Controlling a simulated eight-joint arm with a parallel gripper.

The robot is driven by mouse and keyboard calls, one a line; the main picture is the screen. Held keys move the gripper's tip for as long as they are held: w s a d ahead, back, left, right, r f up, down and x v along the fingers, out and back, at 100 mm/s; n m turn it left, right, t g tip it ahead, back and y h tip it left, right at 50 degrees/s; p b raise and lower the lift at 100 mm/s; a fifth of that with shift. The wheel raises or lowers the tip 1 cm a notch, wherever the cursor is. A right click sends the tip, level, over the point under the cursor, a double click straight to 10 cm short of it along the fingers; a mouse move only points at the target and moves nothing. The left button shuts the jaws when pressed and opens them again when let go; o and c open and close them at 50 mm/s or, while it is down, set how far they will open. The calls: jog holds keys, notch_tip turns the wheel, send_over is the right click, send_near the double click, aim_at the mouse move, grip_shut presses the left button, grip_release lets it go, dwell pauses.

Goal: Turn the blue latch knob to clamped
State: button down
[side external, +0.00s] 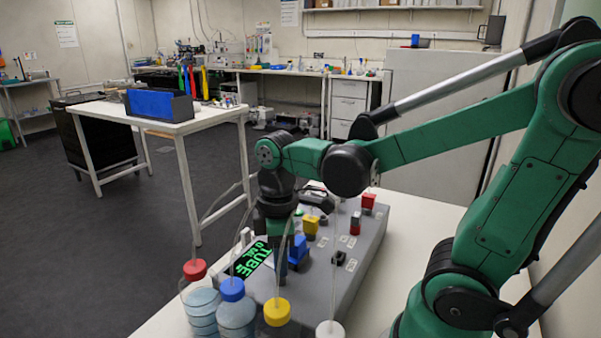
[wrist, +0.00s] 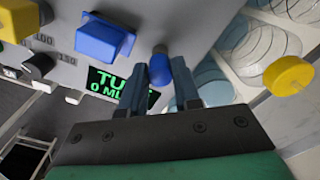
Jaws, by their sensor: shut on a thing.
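The blue latch knob (wrist: 159,70) is a small rounded blue piece near the middle of the wrist view, on the edge of the grey panel. My gripper (wrist: 167,67) has its two fingers closed around it, one on each side. Part of the knob is hidden by the fingers, and its turn position cannot be read. In the side view my gripper (side external: 281,262) points down at the front of the grey device (side external: 362,250); the knob between the fingers is hidden there.
A larger blue block (wrist: 103,40) sits close by on the panel, beside a black dial (wrist: 38,66) and a display (wrist: 104,82) with green text. Bottles with red (side external: 194,269), blue (side external: 231,289) and yellow (side external: 276,311) caps stand in front, with thin tubes rising.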

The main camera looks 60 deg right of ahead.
jog(key=m, duration=1.2)
jog(key=shift+m, duration=2.1)
jog(key=c, duration=0.6)
grip_release()
jog(key=shift+r, duration=2.8)
